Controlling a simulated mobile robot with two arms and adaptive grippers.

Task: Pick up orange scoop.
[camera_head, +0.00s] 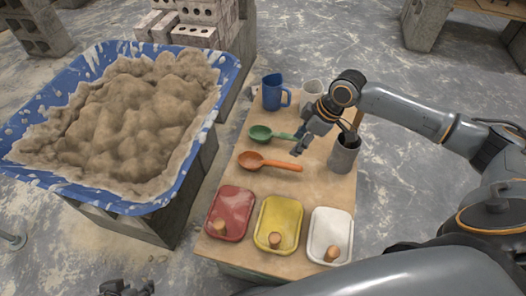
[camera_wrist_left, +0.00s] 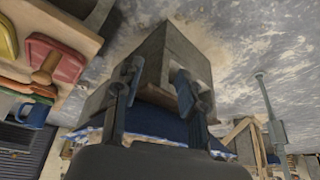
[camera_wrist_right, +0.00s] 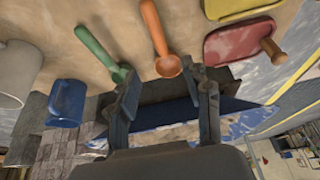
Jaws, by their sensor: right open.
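The orange scoop (camera_head: 268,163) lies on the wooden table, bowl to the left and handle to the right. In the right wrist view the orange scoop (camera_wrist_right: 160,45) shows ahead of the fingertips, its bowl nearer the right-hand finger. My right gripper (camera_head: 299,144) is open and empty, above the table near the scoop handles; it shows no contact with the orange scoop. A green scoop (camera_head: 268,133) lies just behind the orange one. My left gripper (camera_head: 126,288) is at the bottom left, away from the table; its fingers are apart and empty in the left wrist view (camera_wrist_left: 158,85).
A blue mug (camera_head: 273,93), a pale cup (camera_head: 313,87) and a grey container (camera_head: 343,154) stand around the arm. A blue mortar tub (camera_head: 222,80) is left.

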